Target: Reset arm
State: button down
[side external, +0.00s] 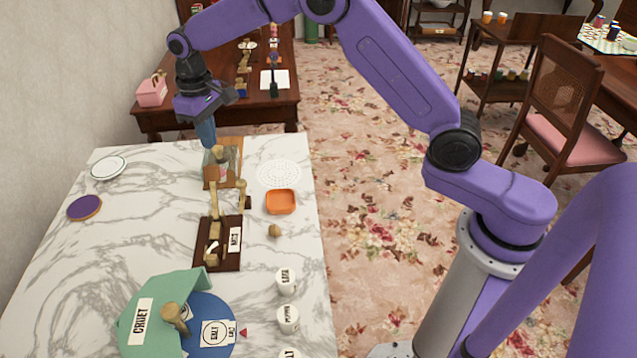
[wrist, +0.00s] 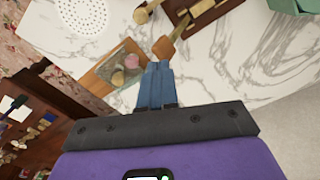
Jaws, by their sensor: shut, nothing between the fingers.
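My gripper (side external: 207,133) hangs from my purple arm above the far part of the marble table (side external: 130,240), pointing down. Its blue fingers are closed together with nothing between them, as the wrist view also shows (wrist: 157,72). Just below and beside the fingertips stands a wooden tray or box (side external: 222,177) with small items in it; it also shows in the wrist view (wrist: 95,80). I cannot tell whether the fingertips touch it.
A dark board labelled MATS (side external: 230,262), an orange dish (side external: 281,202), a white perforated disc (side external: 279,174), a white plate (side external: 109,168), a purple disc (side external: 84,207), a green cruet holder (side external: 150,305) and white labelled pots (side external: 287,281) stand on the table. A wall borders the left.

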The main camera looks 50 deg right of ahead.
jog(key=s+r+n, duration=0.2)
jog(key=s+r, duration=0.1)
jog(key=s, duration=0.7)
jog(key=s+r+n, duration=0.2)
jog(key=s+r, duration=0.1)
jog(key=s, duration=0.6)
jog(key=s+d+n, duration=0.1)
jog(key=s+d, duration=0.3)
jog(key=s, duration=0.3)
jog(key=s+d+f+n, duration=0.1)
jog(key=s+d+n, duration=0.1)
jog(key=s+d, duration=0.2)
jog(key=s+d+f+n, duration=0.1)
jog(key=s+d, duration=0.3)
jog(key=s, duration=0.7)
jog(key=shift+n, duration=0.3)
